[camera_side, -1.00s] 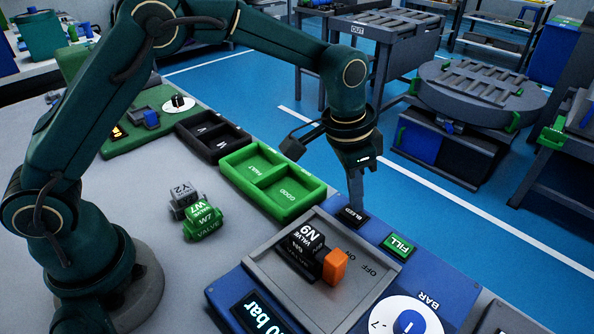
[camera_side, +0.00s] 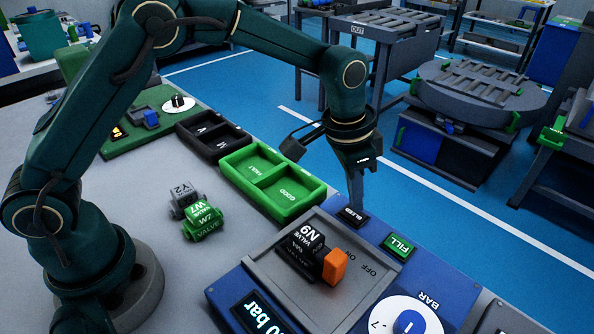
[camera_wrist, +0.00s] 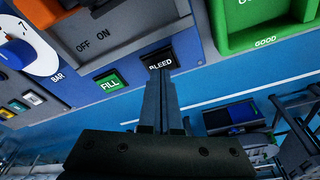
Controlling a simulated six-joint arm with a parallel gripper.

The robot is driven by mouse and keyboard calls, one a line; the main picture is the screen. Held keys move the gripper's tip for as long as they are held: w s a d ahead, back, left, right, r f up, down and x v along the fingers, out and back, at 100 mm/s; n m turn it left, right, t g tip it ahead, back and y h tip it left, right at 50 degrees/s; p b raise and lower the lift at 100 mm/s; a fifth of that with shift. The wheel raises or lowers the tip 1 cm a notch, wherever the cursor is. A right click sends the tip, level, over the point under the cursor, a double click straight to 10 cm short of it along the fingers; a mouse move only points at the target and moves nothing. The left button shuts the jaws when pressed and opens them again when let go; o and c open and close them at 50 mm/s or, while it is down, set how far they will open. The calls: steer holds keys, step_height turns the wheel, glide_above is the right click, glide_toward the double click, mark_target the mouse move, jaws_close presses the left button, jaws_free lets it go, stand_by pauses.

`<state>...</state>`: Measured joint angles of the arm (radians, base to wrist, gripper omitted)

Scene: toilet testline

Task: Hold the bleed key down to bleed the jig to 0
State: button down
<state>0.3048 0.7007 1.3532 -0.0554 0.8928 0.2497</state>
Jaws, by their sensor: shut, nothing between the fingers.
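The black BLEED key (camera_side: 353,216) is on the blue jig panel, and it also shows in the wrist view (camera_wrist: 159,60). My gripper (camera_side: 356,205) is shut and empty, pointing down with its fingertips at the BLEED key. The fingers cover part of the key, and I cannot tell how far it is pressed. The jig (camera_side: 262,272) holds a black N9 valve (camera_side: 303,247) with an orange handle (camera_side: 335,266). The display (camera_side: 262,316) at the jig's front shows a figure ending in "0 bar", partly cut off by the frame.
The green FILL key (camera_side: 399,246) is close beside the BLEED key. The white BAR gauge (camera_side: 380,318) is at the bottom right. A green FAULT/GOOD tray (camera_side: 312,196) stands behind the jig. Two valves, grey (camera_side: 183,198) and green (camera_side: 202,222), lie on the bench.

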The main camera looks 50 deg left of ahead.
mark_target(352, 214)
steer(key=shift+f, duration=0.3)
steer(key=shift+f, duration=0.35)
steer(key=shift+f, duration=0.25)
stand_by(1.1)
steer(key=shift+r, duration=3.25)
